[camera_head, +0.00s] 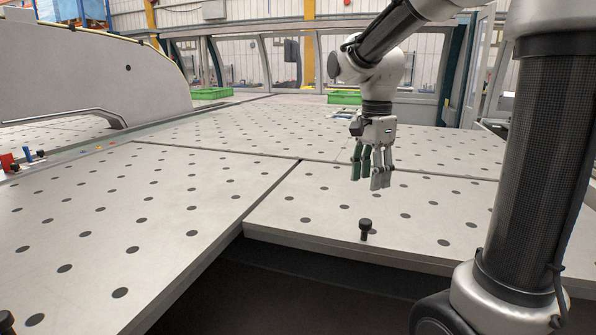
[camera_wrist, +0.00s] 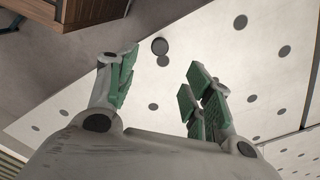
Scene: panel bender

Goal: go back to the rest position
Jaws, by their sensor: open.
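My gripper (camera_head: 371,171) hangs from my arm above the right-hand perforated table (camera_head: 330,200) in the head view, fingers pointing down. It is open and empty. In the wrist view its green-padded fingers (camera_wrist: 155,90) stand apart with nothing between them. A small black knob on a pin (camera_head: 365,226) stands near the front edge of the table, below and a little in front of the gripper. It also shows in the wrist view as a dark round top (camera_wrist: 160,46), beyond the fingertips.
A second perforated table (camera_head: 110,215) lies to the left, with a dark gap in front between the tables. A large grey machine body (camera_head: 90,75) stands at the back left. Green crates (camera_head: 345,97) sit far back. Red and blue parts (camera_head: 8,162) lie at the left edge.

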